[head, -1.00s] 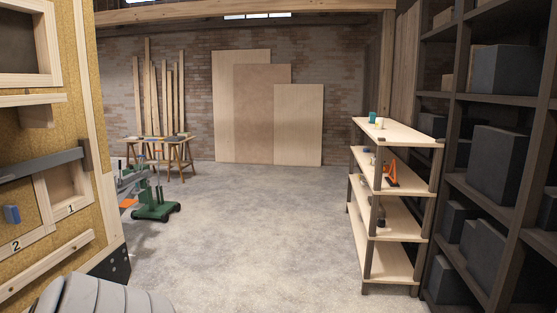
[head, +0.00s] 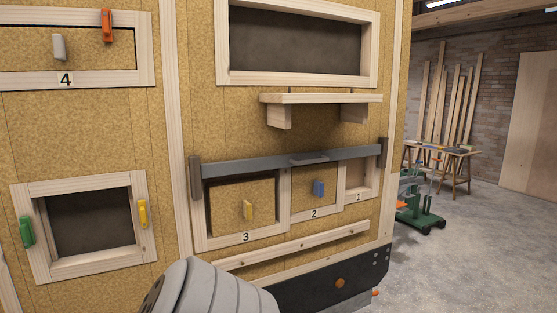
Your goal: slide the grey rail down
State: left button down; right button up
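The grey rail (head: 255,164) runs across the trailer wall above compartments 1, 2 and 3, held between a dark upright bracket at its left end (head: 195,178) and another at its right end (head: 384,153). A small grey handle (head: 309,160) sits on the rail. Neither gripper is in view. A rounded grey part of my own body shows at the bottom.
A wooden shelf (head: 322,98) juts out above the rail, and a wooden ledge (head: 295,246) runs below. Framed openings (head: 90,222) with coloured knobs lie left. Open concrete floor (head: 460,260) is at right, with a green wheeled stand (head: 420,218) and a sawhorse table (head: 450,160).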

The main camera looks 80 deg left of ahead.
aim_at(252, 165)
jog(key=u, duration=2.35)
